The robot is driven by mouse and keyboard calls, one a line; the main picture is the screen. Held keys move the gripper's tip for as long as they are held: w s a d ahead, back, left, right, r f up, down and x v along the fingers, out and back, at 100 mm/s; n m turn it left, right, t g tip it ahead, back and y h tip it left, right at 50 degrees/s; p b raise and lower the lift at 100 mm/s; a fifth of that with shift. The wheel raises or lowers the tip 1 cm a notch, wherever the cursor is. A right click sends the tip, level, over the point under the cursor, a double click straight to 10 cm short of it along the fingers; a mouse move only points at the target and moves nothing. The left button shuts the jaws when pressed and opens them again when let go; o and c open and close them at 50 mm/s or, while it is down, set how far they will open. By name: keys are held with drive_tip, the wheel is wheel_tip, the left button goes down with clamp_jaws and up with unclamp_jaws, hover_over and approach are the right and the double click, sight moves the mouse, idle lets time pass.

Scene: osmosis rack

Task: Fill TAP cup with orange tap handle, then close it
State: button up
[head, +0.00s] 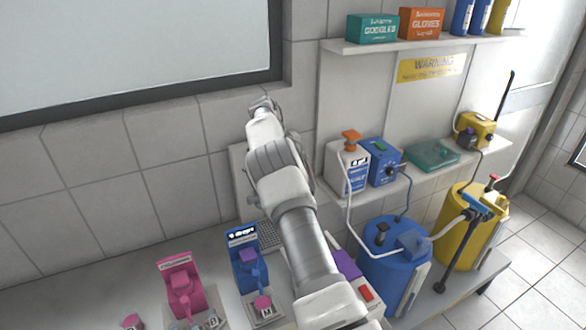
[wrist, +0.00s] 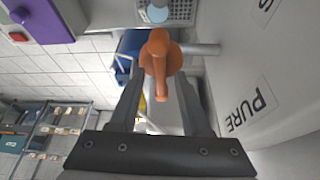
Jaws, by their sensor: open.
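The orange tap handle (wrist: 157,62) is in the middle of the wrist view, on a grey pipe beside a large pale surface lettered "PURE". My gripper (wrist: 162,82) is open, with its two fingers on either side of the handle's lower part. I cannot tell whether they touch it. A pale blue round thing (wrist: 157,14) sits at the edge of a grey grate (wrist: 181,12) beyond the handle. It may be a cup, but no label can be read. In the head view my arm hides the gripper and tap.
A purple box (wrist: 38,18) with a red part is at the wrist view's upper left. In the head view, pink (head: 181,283) and blue (head: 243,260) devices stand left of my arm. Blue (head: 393,270) and yellow (head: 470,235) tanks stand right.

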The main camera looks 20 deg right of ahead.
drive_tip(key=v, duration=1.2)
drive_tip(key=shift+p, duration=0.3)
drive_tip(key=shift+r, duration=0.1)
